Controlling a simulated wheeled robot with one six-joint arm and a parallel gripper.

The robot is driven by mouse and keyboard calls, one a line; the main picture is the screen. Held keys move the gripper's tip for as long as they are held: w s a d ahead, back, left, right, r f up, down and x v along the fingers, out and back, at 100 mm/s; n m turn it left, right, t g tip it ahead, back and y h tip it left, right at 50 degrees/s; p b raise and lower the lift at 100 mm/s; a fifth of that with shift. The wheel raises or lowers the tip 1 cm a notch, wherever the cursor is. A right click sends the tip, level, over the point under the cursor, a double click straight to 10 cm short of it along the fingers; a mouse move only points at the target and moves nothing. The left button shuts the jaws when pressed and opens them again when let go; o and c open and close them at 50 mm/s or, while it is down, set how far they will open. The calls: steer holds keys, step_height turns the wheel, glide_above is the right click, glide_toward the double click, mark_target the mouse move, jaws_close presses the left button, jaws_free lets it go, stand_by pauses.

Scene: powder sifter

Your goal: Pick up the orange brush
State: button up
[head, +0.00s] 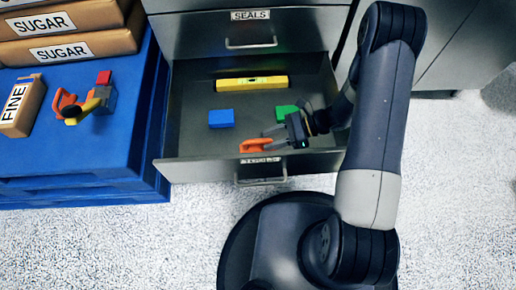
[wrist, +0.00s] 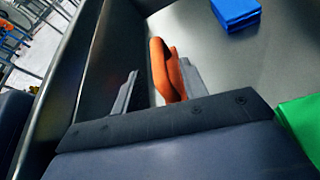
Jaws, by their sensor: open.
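The orange brush (head: 256,145) lies in the open drawer, near its front wall. My gripper (head: 268,141) reaches into the drawer from the right, its fingers pointing left at the brush. In the wrist view the orange brush (wrist: 158,70) extends between the two fingers of my gripper (wrist: 160,70), which stand apart on either side of it. The right finger looks very close to the brush; I cannot tell if they touch. The brush's near end is hidden behind the gripper body.
The drawer (head: 186,120) also holds a blue block (head: 221,118), a green block (head: 286,111) and a yellow level (head: 252,84). Its front wall is close to my gripper. On the left, a blue pallet (head: 60,165) carries sugar bags (head: 70,45), a FINE box (head: 20,106) and another orange object (head: 65,104).

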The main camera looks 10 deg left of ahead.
mark_target(258, 147)
steer(key=shift+x, duration=1.4)
steer(key=shift+c, duration=0.3)
jaws_close()
